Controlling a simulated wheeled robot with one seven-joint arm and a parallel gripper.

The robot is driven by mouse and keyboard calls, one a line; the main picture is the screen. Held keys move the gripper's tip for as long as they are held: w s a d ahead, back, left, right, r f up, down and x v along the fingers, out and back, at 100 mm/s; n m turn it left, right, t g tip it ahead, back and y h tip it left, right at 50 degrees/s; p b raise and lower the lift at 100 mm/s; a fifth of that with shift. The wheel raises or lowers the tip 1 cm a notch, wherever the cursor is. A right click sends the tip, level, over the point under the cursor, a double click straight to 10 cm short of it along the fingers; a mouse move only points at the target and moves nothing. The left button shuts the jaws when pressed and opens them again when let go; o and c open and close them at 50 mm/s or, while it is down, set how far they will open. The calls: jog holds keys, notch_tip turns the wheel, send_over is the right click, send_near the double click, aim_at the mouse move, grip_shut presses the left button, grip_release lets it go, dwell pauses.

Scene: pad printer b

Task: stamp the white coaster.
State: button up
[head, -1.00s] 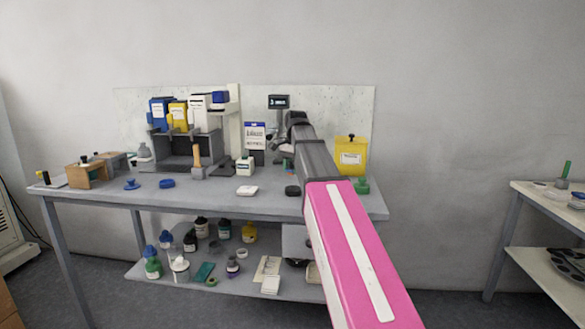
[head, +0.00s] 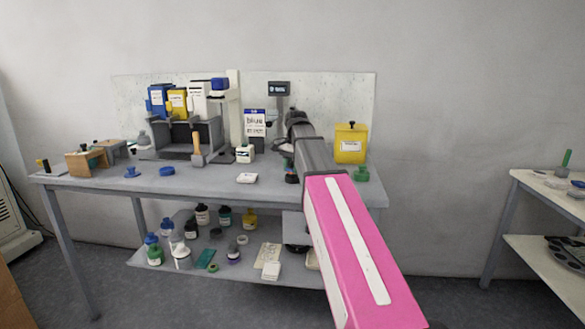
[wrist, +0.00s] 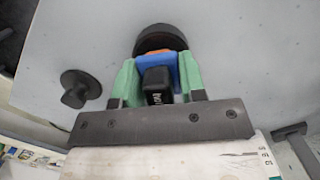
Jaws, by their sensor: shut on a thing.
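A small flat white piece (head: 247,178), which looks like the white coaster, lies near the front middle of the grey table. My gripper (wrist: 158,75) has green fingers and is shut on a dark stamp-like thing with a round black base (wrist: 160,38). Blue and orange parts show between the fingers. In the head view my pink and grey arm hides most of the gripper, right of the white piece. A second dark round knobbed piece (wrist: 75,90) stands left of the fingers in the wrist view. Whether the held thing touches the table is unclear.
A grey machine with blue, yellow and white boxes (head: 185,115) stands at the back left. A sign reading "blue" (head: 256,122) is beside it. Blue round pieces (head: 167,171) lie at the left. A yellow box (head: 350,143) and a green piece (head: 361,174) are at the right.

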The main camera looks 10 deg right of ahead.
jog(key=shift+f, duration=0.55)
dwell(1.7)
jog(key=shift+r, duration=0.1)
jog(key=shift+r, duration=3.45)
